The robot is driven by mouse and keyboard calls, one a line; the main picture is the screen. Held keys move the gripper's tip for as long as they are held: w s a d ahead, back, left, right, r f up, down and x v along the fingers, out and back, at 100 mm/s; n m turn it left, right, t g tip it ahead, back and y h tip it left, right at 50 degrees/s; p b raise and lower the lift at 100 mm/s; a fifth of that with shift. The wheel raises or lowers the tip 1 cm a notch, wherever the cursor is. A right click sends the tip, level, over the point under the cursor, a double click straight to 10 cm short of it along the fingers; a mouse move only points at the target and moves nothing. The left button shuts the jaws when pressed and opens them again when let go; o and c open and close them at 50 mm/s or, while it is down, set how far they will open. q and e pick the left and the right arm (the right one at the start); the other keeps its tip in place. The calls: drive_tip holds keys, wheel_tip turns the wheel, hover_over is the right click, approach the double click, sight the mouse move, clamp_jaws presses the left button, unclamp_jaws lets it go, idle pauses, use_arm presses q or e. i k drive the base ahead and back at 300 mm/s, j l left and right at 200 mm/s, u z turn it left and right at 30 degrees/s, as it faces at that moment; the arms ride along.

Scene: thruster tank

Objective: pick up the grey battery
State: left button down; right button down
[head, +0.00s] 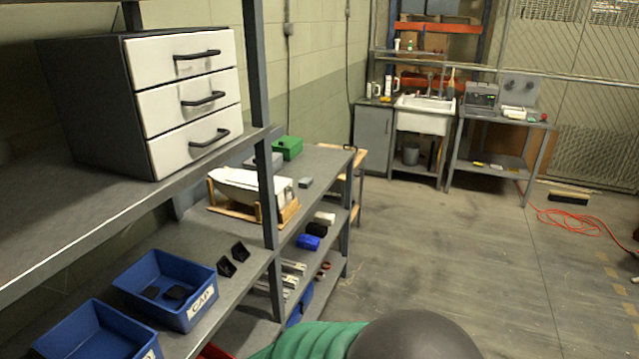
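A small grey block (305,183) lies on the workbench (325,163) to the right of a white boat-shaped hull. It may be the grey battery, but it is too small to tell. No other clear battery shows. Neither of my grippers is in view.
A white hull (250,186) sits on a wooden stand on the bench, with a green box (288,147) behind. Blue bins (170,288) and a three-drawer cabinet (190,98) stand on the near-left shelving. A sink (424,112) is at the back. The floor (450,240) is mostly clear, with an orange cable (572,222) at right.

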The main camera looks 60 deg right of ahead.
sight(306, 182)
drive_tip(key=z, duration=1.7)
drive_tip(key=i+l+z, duration=0.1)
drive_tip(key=z, duration=0.35)
drive_tip(key=i+z, duration=0.2)
drive_tip(key=z, duration=0.2)
drive_tip(key=i, duration=2.5)
drive_tip(key=i+l+u, duration=0.2)
drive_tip(key=i, duration=0.3)
drive_tip(key=i+u, duration=0.15)
drive_tip(key=i, duration=0.4)
drive_tip(key=i+l+u, duration=0.2)
drive_tip(key=i, duration=0.3)
drive_tip(key=i+l+u, duration=0.2)
drive_tip(key=i+l, duration=0.15)
drive_tip(key=i, duration=0.15)
